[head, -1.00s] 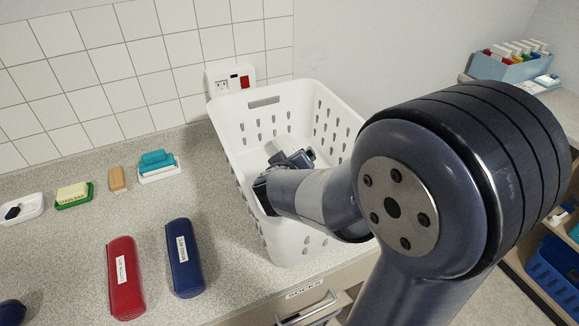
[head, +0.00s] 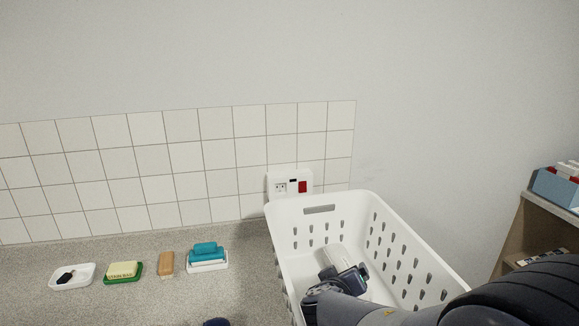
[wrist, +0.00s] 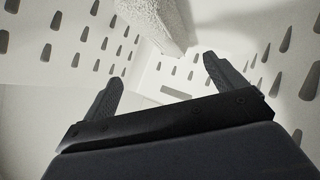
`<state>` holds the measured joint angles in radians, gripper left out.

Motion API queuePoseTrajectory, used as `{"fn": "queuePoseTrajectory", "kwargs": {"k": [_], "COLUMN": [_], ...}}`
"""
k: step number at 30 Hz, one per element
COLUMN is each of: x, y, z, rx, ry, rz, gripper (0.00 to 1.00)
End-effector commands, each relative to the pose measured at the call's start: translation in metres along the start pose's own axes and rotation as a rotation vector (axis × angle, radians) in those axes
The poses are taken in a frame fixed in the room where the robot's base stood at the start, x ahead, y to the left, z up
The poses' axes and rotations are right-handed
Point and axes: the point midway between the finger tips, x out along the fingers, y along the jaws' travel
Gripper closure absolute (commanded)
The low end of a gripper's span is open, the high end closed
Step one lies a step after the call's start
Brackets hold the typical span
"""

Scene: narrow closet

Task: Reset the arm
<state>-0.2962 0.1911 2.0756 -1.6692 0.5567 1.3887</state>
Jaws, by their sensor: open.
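My gripper (head: 347,277) is inside the white laundry basket (head: 318,210), pointing down into it. In the wrist view my gripper (wrist: 160,78) is open, its two dark fingers spread apart with nothing between them. A pale, rough-surfaced block (wrist: 155,22) shows just beyond the fingertips; a pale shape (head: 332,256) also shows beside the gripper in the head view. I cannot tell whether a finger touches it. My forearm crosses the basket's front edge in the head view and hides part of the inside.
Left of the basket on the speckled counter stand a white dish with a dark item (head: 72,277), a butter-like bar on a green dish (head: 123,271), a tan block (head: 166,263) and a teal item on a white dish (head: 207,256). A socket (head: 290,185) is behind; a shelf (head: 520,225) is at right.

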Motion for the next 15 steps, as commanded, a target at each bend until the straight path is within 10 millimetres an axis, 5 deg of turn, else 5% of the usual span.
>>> {"fn": "queuePoseTrajectory", "kwargs": {"k": [15], "x": [0.07], "y": [0.001], "z": [0.001], "rx": [0.0], "ry": [-0.005], "rz": [0.0], "gripper": [0.09]}}
